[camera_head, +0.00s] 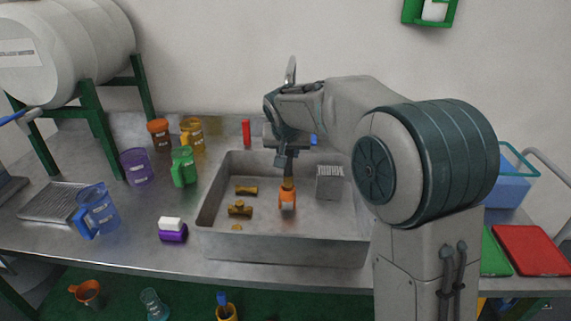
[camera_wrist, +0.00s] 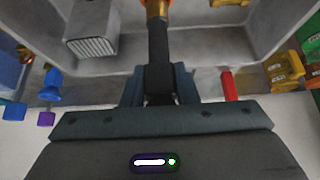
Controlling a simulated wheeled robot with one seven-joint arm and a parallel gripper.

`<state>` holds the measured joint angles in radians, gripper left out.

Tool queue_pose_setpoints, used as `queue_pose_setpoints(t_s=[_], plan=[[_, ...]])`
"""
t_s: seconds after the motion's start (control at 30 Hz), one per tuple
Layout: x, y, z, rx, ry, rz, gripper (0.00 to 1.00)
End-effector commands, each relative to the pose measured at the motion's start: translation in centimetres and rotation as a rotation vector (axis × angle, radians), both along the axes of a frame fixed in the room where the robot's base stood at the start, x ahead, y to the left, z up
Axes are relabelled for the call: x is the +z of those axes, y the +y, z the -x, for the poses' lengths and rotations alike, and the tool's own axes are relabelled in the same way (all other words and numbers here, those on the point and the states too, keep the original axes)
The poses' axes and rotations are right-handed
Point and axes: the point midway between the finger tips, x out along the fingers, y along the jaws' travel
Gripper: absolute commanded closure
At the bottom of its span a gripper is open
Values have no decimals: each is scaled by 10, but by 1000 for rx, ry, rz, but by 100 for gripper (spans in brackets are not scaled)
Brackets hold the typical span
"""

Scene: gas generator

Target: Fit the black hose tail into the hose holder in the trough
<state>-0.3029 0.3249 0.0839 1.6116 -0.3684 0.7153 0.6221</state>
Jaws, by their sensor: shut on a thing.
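My gripper (camera_head: 287,158) points down into the grey metal trough (camera_head: 285,247) and is shut on the black hose tail. The black hose tail shows between the two fingers (camera_wrist: 158,88) in the wrist view, as a dark upright piece (camera_wrist: 158,45) with a brass-orange fitting (camera_wrist: 156,8) at its far end. In the head view an orange piece (camera_head: 287,201) sits at the hose's lower end, near the trough floor. I cannot tell whether it touches the floor or is seated. Which part is the hose holder is not clear.
Several brass fittings (camera_head: 240,209) lie left in the trough. A grey ribbed block (camera_head: 330,184) stands to the right of the hose. Coloured mugs (camera_head: 184,167) and a purple-and-white block (camera_head: 172,231) stand left of the trough. A red cylinder (camera_head: 246,132) stands behind it.

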Motion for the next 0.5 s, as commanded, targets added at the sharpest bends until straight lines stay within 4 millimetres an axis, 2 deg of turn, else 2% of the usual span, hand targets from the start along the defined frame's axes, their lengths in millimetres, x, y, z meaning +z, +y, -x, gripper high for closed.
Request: queue_pose_setpoints(t_s=[0.13, 0.3, 0.5], plan=[[-11, 2, 1, -1, 2, 2, 98], [-36, 2, 1, 1, 3, 3, 98], [-41, 2, 0, 0, -1, 0, 98]])
